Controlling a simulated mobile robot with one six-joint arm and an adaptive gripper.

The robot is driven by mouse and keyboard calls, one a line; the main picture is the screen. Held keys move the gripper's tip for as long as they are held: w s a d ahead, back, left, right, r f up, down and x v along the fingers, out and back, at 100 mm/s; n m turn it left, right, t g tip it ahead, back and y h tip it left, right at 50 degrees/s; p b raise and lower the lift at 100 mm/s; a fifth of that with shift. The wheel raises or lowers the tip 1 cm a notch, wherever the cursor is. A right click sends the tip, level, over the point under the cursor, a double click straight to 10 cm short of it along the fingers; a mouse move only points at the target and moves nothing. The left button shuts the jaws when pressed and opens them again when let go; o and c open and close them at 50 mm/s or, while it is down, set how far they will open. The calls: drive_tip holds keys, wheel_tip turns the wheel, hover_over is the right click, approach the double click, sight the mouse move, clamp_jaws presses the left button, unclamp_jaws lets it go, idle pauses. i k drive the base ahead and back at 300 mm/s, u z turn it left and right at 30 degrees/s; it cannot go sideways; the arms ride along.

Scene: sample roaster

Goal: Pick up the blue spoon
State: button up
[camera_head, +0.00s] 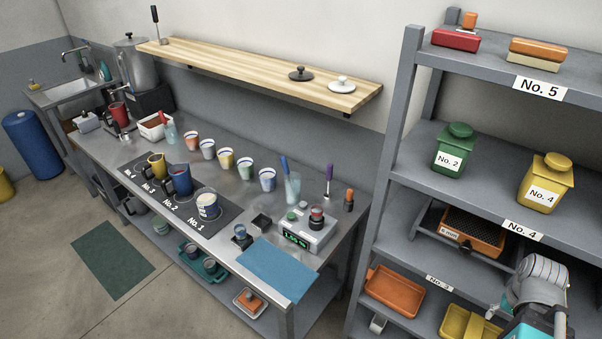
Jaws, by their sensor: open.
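The blue spoon (284,166) stands upright, leaning a little, in a clear glass (292,188) on the steel counter, toward its right end. Its blue handle sticks up above the rim; its lower end is hard to make out through the glass. A purple-handled tool (328,178) stands just to the right of the glass. Part of my arm shows at the lower right, in front of the shelf rack and well away from the spoon. I cannot make out my gripper there.
A row of cups (226,158) stands left of the glass. A scale (306,232) with a green display and a blue cloth (278,268) lie in front. A wooden shelf (255,75) hangs above the counter. The grey rack (400,190) stands to the right. Floor in front is open.

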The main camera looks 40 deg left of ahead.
sight(285, 164)
drive_tip(key=z, duration=0.15)
drive_tip(key=k, duration=1.2)
drive_tip(key=u, duration=1.4)
drive_tip(key=i, duration=0.6)
drive_tip(key=z, duration=0.05)
